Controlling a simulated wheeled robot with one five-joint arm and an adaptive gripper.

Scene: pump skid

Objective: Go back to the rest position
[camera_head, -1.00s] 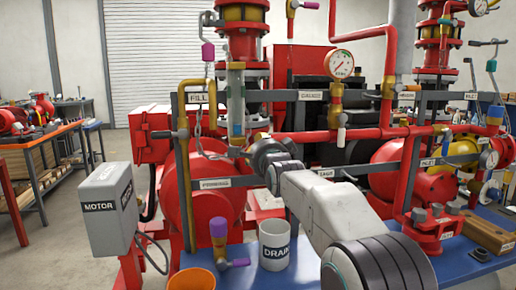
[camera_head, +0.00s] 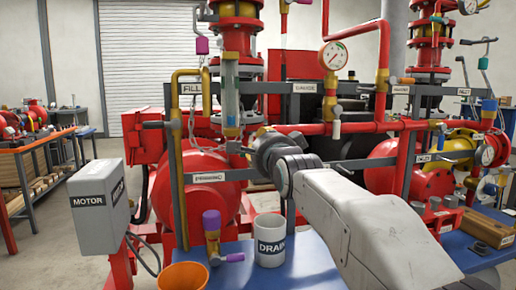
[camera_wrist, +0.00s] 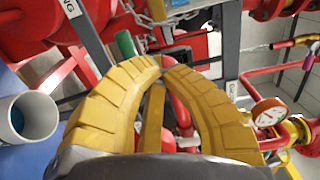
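My gripper (camera_wrist: 163,65) shows in the wrist view as two ribbed yellow fingers. They curve in until their tips come together, with nothing seen between them. The gripper's fingers are hidden in the head view. There, my pale arm runs from the lower right to a dark wrist in front of the pump skid's pipework. The wrist view looks at the skid tilted, with red pipes and grey rails beyond the fingers.
A grey MOTOR box (camera_head: 97,207) stands at the left. A pressure gauge (camera_head: 333,55) and red pipes rise behind. Open floor lies at far left.

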